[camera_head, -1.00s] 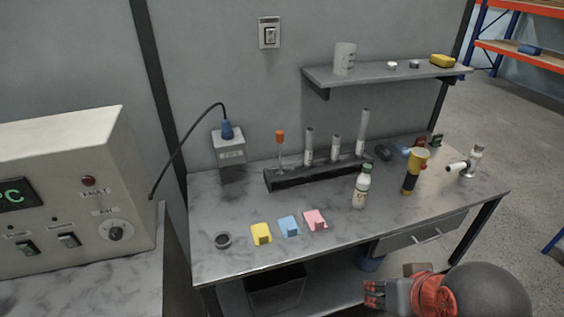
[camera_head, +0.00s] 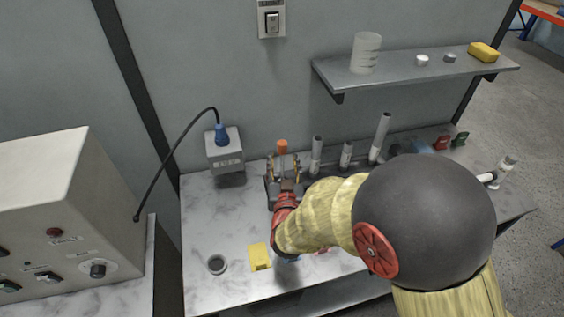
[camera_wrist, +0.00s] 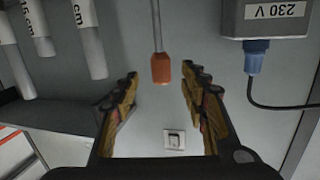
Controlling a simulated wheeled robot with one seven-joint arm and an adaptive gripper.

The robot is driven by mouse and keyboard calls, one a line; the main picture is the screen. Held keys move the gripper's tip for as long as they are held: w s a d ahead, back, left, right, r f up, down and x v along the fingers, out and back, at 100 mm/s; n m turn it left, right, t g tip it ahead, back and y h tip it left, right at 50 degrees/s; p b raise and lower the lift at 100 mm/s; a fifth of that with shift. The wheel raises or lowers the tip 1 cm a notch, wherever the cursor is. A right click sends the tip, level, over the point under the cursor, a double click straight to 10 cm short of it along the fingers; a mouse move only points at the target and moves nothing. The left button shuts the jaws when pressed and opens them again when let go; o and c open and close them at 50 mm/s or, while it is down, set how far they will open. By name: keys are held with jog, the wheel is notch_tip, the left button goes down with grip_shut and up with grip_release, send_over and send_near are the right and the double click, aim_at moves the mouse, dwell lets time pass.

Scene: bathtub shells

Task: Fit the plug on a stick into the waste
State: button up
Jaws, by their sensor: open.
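The plug on a stick stands upright in the dark rack, with its orange end (camera_head: 282,146) on top and a thin stick below. In the wrist view the orange end (camera_wrist: 161,69) hangs from its stick between the two fingers. My gripper (camera_head: 285,168) is open at the rack, its fingers to either side of the stick, with gaps visible on both sides in the wrist view (camera_wrist: 160,95). The lower end of the stick is hidden. The waste (camera_head: 217,264) is a dark round ring in the bench top, front left, with nothing in it.
Several grey tubes, one of them a tall tube (camera_head: 380,138), stand in the rack right of the stick. A 230 V box (camera_head: 225,150) with a cable stands left. A shelf (camera_head: 420,70) overhangs at right.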

aim_at(282, 151)
jog(key=shift+s+a+f+t, duration=0.2)
jog(key=shift+s+t, duration=0.15)
jog(key=shift+t, duration=0.25)
jog(key=w, duration=0.7)
jog(key=shift+w, duration=0.2)
jog(key=c, duration=0.3)
jog(key=c, duration=0.8)
grip_shut()
